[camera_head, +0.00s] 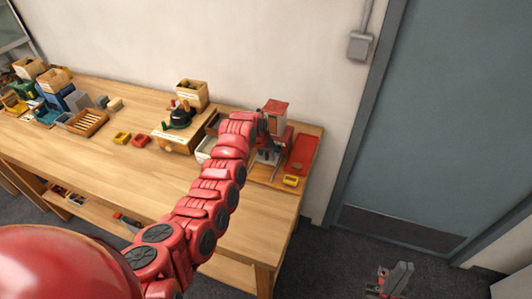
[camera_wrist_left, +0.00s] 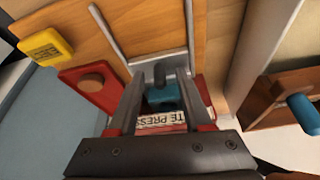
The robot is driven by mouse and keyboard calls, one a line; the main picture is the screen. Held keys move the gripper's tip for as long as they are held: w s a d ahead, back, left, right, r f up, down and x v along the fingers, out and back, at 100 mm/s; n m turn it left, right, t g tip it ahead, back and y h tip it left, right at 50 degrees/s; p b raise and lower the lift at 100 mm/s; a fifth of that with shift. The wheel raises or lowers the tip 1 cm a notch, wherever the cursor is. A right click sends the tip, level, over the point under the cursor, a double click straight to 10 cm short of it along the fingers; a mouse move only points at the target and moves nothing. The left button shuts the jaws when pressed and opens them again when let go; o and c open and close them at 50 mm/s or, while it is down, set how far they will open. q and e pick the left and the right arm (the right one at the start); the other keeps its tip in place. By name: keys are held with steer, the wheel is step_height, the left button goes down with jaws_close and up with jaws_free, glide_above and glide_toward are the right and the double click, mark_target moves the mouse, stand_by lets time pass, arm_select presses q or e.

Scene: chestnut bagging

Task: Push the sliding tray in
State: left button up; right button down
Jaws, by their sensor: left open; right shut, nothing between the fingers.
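A press-like machine with a red top (camera_head: 274,108) stands at the right end of the wooden table. In the left wrist view, two metal rails (camera_wrist_left: 111,36) run along a wooden board to a silver plate (camera_wrist_left: 160,62), which appears to be the sliding tray. A dark peg and a blue block (camera_wrist_left: 163,98) are in front of the plate. My left gripper (camera_wrist_left: 162,80) is open around this area, with its fingers apart; whether they touch anything is unclear. In the head view my left arm partly hides the machine. My right gripper (camera_head: 394,279) is shut and empty, low over the floor.
A red panel (camera_head: 303,154) and a yellow box (camera_head: 290,181) lie right of the machine. A brown block with a blue handle (camera_wrist_left: 302,110) is at right in the wrist view. A wooden box (camera_head: 192,94) stands left; mid-table front is clear.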

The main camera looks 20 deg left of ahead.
arm_select(q)
jaws_close()
steer(key=shift+w, duration=0.1)
stand_by(1.3)
